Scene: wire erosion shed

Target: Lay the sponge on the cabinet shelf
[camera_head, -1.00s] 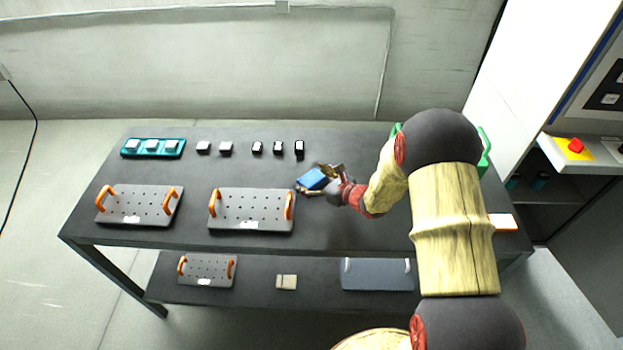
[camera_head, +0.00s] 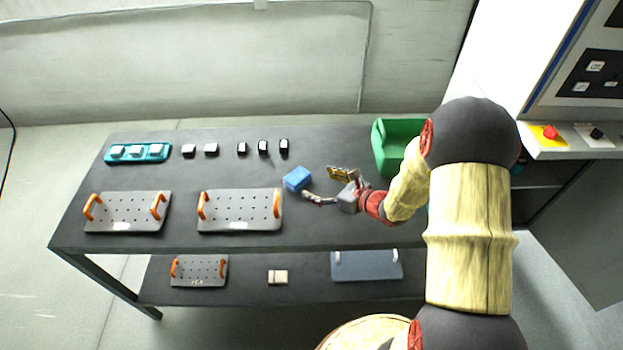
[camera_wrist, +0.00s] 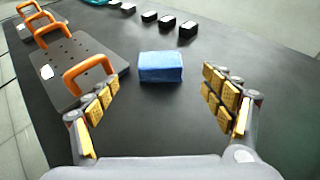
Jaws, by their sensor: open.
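The blue sponge (camera_head: 297,178) lies on the dark table top, right of the nearer plate with orange handles. In the wrist view the sponge (camera_wrist: 161,67) lies ahead of my gripper, between the lines of its two fingers but beyond their tips. My gripper (camera_head: 328,186) is open and empty, just right of the sponge in the head view. Its spread fingers with yellow pads show in the wrist view (camera_wrist: 160,88). Part of a cabinet (camera_head: 540,172) with a dark opening shows at the right; my arm hides some of it.
A green bin (camera_head: 385,155) stands at the table's back right. Two perforated plates (camera_head: 240,222) with orange handles lie left of the sponge. Several small black blocks (camera_head: 263,147) and a teal tray (camera_head: 138,160) line the back. A lower shelf (camera_head: 305,267) holds more items.

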